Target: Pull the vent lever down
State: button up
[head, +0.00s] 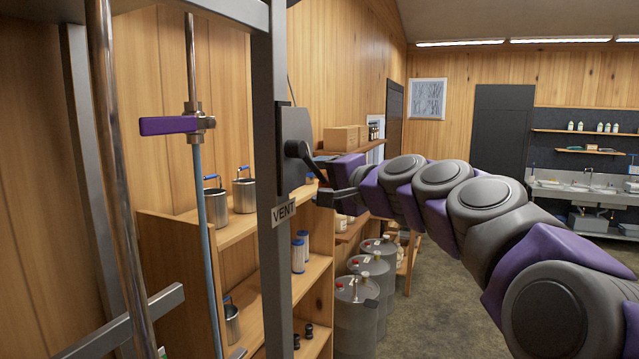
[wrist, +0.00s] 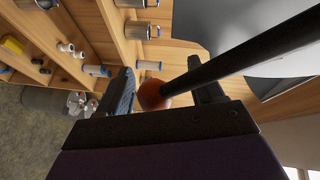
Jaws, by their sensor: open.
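The black vent lever (head: 303,154) is on a dark housing (head: 293,130) on the grey metal post, above a "VENT" label (head: 283,213). Its arm slants down and to the right towards my gripper (head: 328,194). In the wrist view the lever's dark rod (wrist: 235,62) comes in from the upper right and ends in a reddish-brown ball knob (wrist: 151,95). My gripper (wrist: 160,72) is open, with the knob between its two fingers, closer to the left finger. I cannot tell whether that finger touches it. In the head view the knob is hidden.
The upright post (head: 271,260) stands close to my gripper. Behind it are a wooden shelf unit (head: 318,268) with metal pots and several metal drums (head: 356,318) on the floor. A purple-handled valve (head: 168,125) is on a pipe at left. Open floor lies at right.

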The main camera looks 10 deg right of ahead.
jog(key=b+v, duration=0.3)
jog(key=v, duration=1.4)
jog(key=shift+d, duration=0.15)
jog(key=shift+s+f, duration=0.1)
jog(key=shift+s, duration=0.05)
jog(key=s+a+f+n+g+h+b, duration=0.1)
jog(key=s+a+f+n+g+b, duration=0.25)
jog(key=f, duration=0.85)
jog(key=s+a+f+g+b, duration=0.2)
jog(key=a+f+g+b, duration=0.3)
jog(key=f, duration=0.8)
jog(key=s+a+f+n+g+h+b, duration=0.1)
jog(key=s+a+f+n+b, duration=0.15)
jog(key=a+f, duration=0.65)
jog(key=s+d+f+n+g+h+b, duration=0.1)
jog(key=s+d+f+g+h+b, duration=0.1)
jog(key=s+f, duration=0.5)
jog(key=s+d+f+n+g+h+b, duration=0.1)
jog(key=s+d+f+b, duration=0.3)
jog(key=f, duration=1.1)
jog(key=s+d+f+n+g+h+b, duration=0.1)
jog(key=s+d+f+g+h+b, duration=0.1)
jog(key=s+f, duration=0.7)
notch_tip(320, 180, down, 3)
jog(key=d+g+b, duration=0.1)
jog(key=g+b, duration=0.1)
jog(key=b, duration=0.1)
jog(key=shift+s+d+r+n+h, duration=0.15)
jog(key=shift+s+n+h, duration=0.2)
jog(key=shift+n+h, duration=0.05)
